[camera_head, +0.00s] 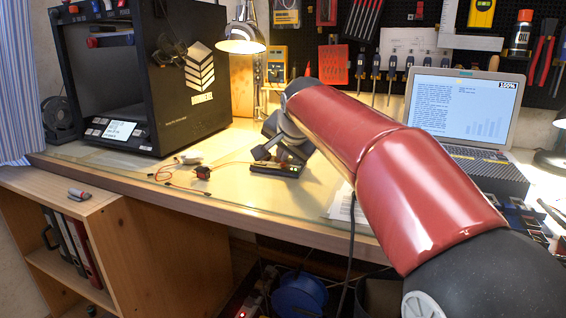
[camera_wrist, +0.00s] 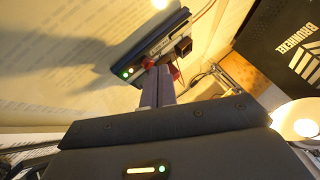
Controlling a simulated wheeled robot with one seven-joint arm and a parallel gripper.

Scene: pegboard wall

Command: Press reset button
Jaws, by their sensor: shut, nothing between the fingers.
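A small dark box (camera_head: 262,168) with small lit lights lies on the table in the head view, a wire leading left from it. What looks like the same box (camera_wrist: 165,38) shows in the wrist view, with a green light at its near end. My gripper (camera_head: 268,154) is shut and empty, pointing down just over the box. In the wrist view my shut fingers (camera_wrist: 160,72) reach to the edge of the box. I cannot tell if they touch it. I cannot make out the reset button; my fingers and gripper cover part of the box.
A black 3D printer (camera_head: 195,90) stands at the left of the table, a lit lamp (camera_head: 241,45) behind. A laptop (camera_head: 464,110) stands at the right. A small red-and-black part (camera_head: 203,173) with wires lies left of the box. The table's front edge is close.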

